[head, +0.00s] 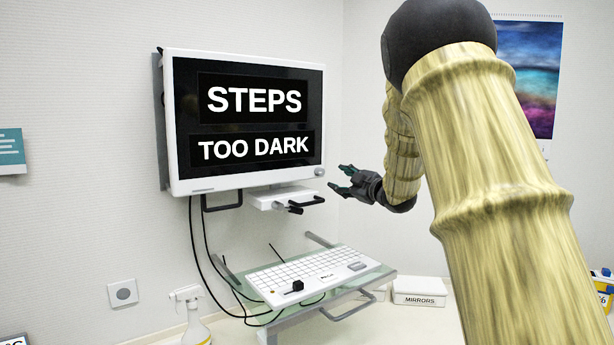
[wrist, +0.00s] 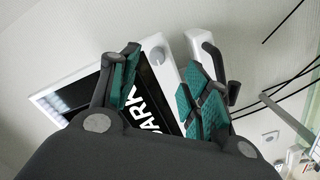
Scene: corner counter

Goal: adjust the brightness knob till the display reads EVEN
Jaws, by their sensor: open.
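The display (head: 250,122) is a white-framed wall monitor that reads "STEPS" above "TOO DARK". A small round grey knob (head: 319,172) sits at the lower right corner of its frame. In the wrist view the knob (wrist: 157,55) shows on the white bezel, beyond and between the fingers. My gripper (head: 343,180) is open and empty, just right of the knob, its fingers pointing left toward the monitor. In the wrist view my gripper (wrist: 160,78) has its green-padded fingers spread apart. The fingers appear apart from the knob.
A white bracket with dark handles (head: 288,200) is below the monitor. A white keyboard (head: 315,277) lies on a glass shelf (head: 372,280). A spray bottle (head: 193,318) and a box marked MIRRORS (head: 420,291) stand lower down. Black cables hang at the left.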

